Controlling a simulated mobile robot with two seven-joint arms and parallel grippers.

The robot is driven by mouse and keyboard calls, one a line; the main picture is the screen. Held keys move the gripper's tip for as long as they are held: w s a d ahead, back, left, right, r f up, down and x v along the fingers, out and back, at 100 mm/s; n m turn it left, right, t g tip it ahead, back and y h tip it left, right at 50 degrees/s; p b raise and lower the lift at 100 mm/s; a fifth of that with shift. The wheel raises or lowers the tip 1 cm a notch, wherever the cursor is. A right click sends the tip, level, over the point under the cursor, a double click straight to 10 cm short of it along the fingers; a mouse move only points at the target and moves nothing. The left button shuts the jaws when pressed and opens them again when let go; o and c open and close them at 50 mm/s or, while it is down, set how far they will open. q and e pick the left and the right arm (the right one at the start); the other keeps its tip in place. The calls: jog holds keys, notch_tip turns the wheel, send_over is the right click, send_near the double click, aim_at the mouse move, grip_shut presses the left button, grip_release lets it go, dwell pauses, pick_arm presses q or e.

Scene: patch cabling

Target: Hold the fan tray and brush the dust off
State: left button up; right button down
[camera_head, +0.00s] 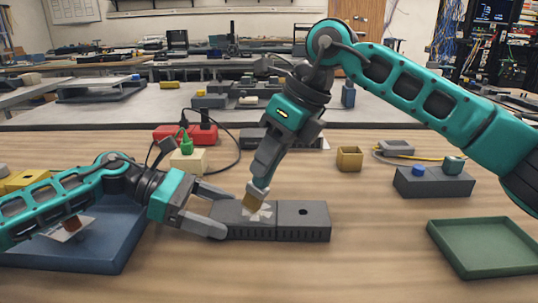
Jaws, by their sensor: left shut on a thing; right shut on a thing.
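The fan tray (290,222) is a dark grey box with a slotted front side, lying flat on the wooden table. A pale, star-like patch (264,213) of what looks like dust shows on the left half of its top. A round dark hole shows on the right half. My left gripper (216,211) is shut on the left end of the fan tray. My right gripper (258,188) comes down from above, shut on a small tan brush (251,203). The brush is at the pale patch and seems to touch the top. Its upper part is hidden by the fingers.
A green tray (484,247) lies at the right and a blue tray (100,255) at the left under my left arm. A grey block with a blue knob (433,183), a tan cup (349,159) and a red box (204,134) stand behind. The table in front is clear.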

jog(key=shift+s, duration=0.9)
jog(key=shift+w, duration=1.3)
jog(key=shift+s, duration=1.35)
jog(key=shift+r, duration=3.5)
pick_arm(q)
jog(key=o, duration=0.8)
